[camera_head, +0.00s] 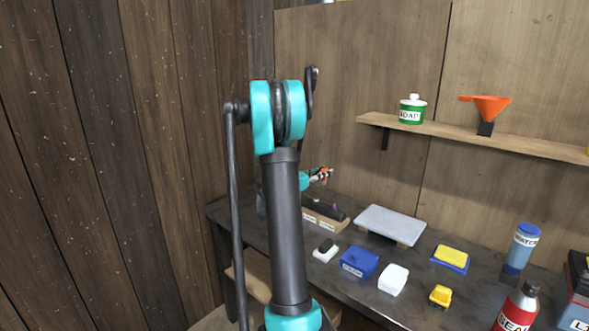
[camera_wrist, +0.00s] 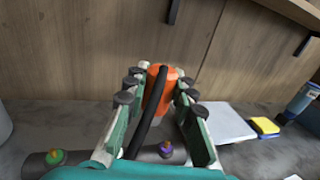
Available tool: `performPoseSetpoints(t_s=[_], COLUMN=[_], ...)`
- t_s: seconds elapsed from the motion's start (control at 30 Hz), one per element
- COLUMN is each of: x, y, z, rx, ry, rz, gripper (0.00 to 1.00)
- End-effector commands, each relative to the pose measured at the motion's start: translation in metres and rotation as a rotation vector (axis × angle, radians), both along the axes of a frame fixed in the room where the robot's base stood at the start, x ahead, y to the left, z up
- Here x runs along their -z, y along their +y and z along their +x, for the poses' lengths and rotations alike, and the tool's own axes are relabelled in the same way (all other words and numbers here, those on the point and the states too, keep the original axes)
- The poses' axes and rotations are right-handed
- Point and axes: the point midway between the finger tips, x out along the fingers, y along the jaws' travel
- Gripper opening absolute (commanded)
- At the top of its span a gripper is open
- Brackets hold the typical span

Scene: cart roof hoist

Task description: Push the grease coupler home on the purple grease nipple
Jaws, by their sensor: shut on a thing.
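My gripper (camera_wrist: 160,90) is shut on the orange grease coupler (camera_wrist: 158,92), and a black hose (camera_wrist: 148,120) runs from it toward the camera. In the head view my gripper (camera_head: 323,174) is small, above the back of the bench. The purple grease nipple (camera_wrist: 166,149) stands on a dark round bar (camera_wrist: 90,162), below the coupler in the wrist view. The coupler looks apart from the nipple; its lower end is partly hidden by the hose and fingers. A green nipple with an orange tip (camera_wrist: 54,156) stands farther left on the bar.
The bar sits on a labelled wooden block (camera_head: 322,222) by the wall. A grey slab (camera_head: 390,224), a blue box (camera_head: 359,262), a white block (camera_head: 393,279) and a yellow sponge-like block (camera_head: 452,255) lie on the bench to the right. A shelf (camera_head: 470,135) hangs above.

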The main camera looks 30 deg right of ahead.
Motion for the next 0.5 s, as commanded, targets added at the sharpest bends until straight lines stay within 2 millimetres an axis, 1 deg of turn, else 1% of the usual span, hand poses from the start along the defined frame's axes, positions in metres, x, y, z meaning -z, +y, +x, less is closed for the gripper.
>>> performPoseSetpoints(t_s=[0.03, 0.1, 0.2, 0.3, 0.5], x=[0.001, 0.003, 0.004, 0.005, 0.005], y=[-0.011, -0.02, -0.029, -0.032, -0.032], z=[-0.013, -0.025, -0.035, -0.04, -0.04], rx=[0.005, 0.004, 0.002, 0.0, -0.001], ry=[0.0, 0.0, 0.0, 0.0, 0.0], rz=[0.0, 0.0, 0.0, 0.0, 0.0], gripper=[0.0, 0.0, 0.0, 0.0, 0.0])
